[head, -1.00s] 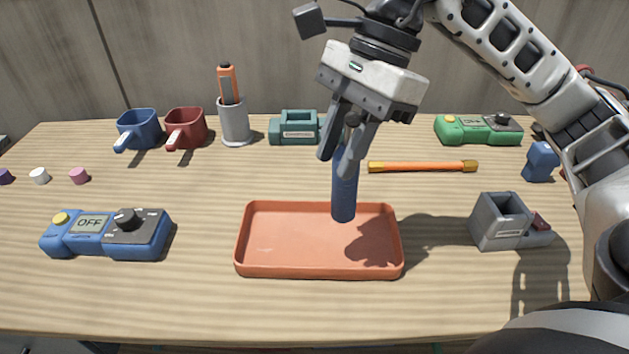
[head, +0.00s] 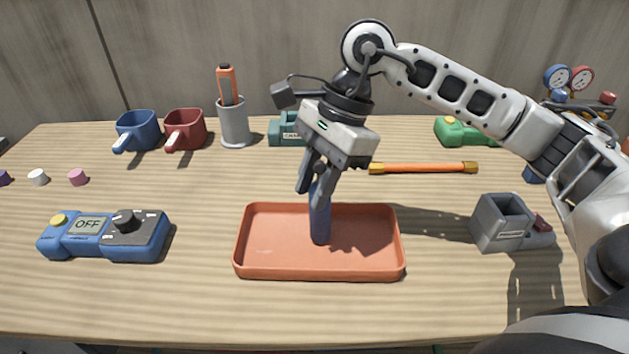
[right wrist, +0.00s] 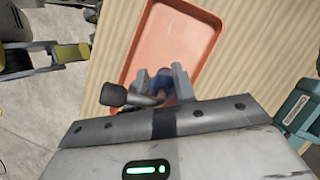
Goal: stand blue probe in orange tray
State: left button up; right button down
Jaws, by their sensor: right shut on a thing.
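The blue probe (head: 320,218) is upright, with its lower end inside the orange tray (head: 268,270) in the head view. I cannot tell for sure whether its bottom touches the tray floor. My right gripper (head: 317,180) is shut on the probe's upper part from above. In the right wrist view the blue probe (right wrist: 162,82) shows between the fingers of my right gripper (right wrist: 168,85), with the orange tray (right wrist: 190,22) beyond. The fingers hide part of the probe. My left gripper is not in view.
A blue meter reading OFF (head: 105,235) lies left of the tray, and a grey holder (head: 500,222) stands right. Behind are a blue mug (head: 138,128), a red mug (head: 187,130), a grey cup (head: 234,124) and an orange rod (head: 424,168). Table in front is clear.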

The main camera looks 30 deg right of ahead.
jog(key=shift+f, duration=0.2)
jog(key=c, duration=1.4)
grip_release()
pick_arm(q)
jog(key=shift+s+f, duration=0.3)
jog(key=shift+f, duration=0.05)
pick_arm(e)
jog(key=shift+o, duration=1.4)
jog(key=shift+r, duration=0.15)
jog(key=shift+r, duration=0.25)
pick_arm(q)
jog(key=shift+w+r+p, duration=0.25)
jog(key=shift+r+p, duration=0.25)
jog(key=shift+p, duration=0.25)
pick_arm(e)
jog(key=v, duration=1.1)
jog(key=shift+d+r, duration=0.15)
jog(key=shift+r, duration=0.2)
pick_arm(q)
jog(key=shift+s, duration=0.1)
